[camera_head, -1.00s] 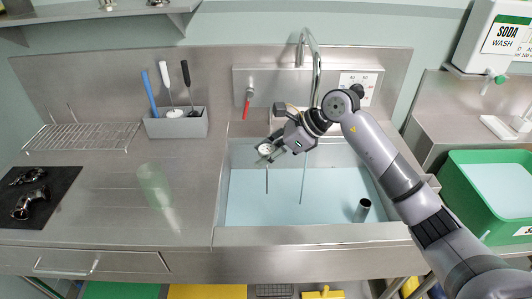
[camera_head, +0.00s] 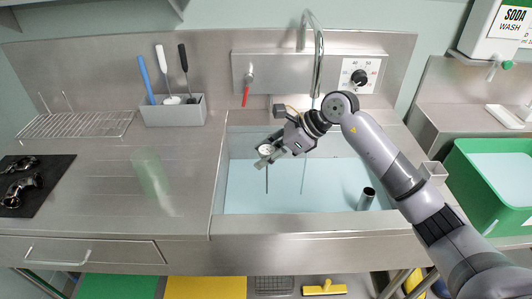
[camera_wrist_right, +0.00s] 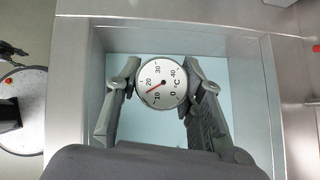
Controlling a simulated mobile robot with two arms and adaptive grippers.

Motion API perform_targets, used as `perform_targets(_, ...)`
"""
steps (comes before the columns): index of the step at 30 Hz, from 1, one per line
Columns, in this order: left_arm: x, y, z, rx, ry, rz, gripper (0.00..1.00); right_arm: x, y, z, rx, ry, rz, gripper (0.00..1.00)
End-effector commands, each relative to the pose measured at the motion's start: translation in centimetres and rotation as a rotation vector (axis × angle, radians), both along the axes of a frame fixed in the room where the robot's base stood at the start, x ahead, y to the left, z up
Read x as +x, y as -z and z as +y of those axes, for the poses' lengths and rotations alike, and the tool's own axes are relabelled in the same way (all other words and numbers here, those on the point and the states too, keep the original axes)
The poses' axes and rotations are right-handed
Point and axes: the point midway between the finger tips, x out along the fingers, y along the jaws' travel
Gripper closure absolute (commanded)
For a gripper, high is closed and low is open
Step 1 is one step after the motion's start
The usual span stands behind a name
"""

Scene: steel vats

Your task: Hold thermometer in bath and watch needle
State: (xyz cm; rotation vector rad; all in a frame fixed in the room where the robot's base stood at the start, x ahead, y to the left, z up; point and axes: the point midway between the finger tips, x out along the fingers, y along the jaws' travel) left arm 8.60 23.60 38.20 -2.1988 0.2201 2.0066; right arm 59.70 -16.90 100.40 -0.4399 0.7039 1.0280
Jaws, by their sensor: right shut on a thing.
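The thermometer has a round white dial (camera_head: 265,149) and a thin dark stem (camera_head: 267,178) that hangs down over the bath. My right gripper (camera_head: 267,152) is shut on it at the dial. In the right wrist view the dial (camera_wrist_right: 162,82) sits between the two fingers, and its red needle points between 10 and 20. The bath is a steel basin of pale blue water (camera_head: 290,200). I cannot tell whether the stem tip is under the surface.
A tap (camera_head: 318,70) stands behind the bath, beside a control knob (camera_head: 359,77). A short steel tube (camera_head: 366,198) rises at the bath's right front. A grey tool holder (camera_head: 174,112) and a clear green glass (camera_head: 150,175) stand left. A green tub (camera_head: 490,190) is at right.

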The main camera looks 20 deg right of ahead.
Motion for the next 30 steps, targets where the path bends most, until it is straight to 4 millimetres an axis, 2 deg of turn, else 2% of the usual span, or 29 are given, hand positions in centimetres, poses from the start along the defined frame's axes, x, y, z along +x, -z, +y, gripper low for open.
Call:
perform_targets(1, 0.0, 0.7, 0.0, 0.0, 0.0, 0.0, 0.6, 0.0, 0.8, 0.0, -0.001, 0.0, 0.0, 0.88)
perform_targets(30, 0.1, 7.1, 0.0, 0.0, 0.0, -0.001, 0.6, 0.0, 8.6, 0.0, -0.001, 0.0, 0.0, 0.88)
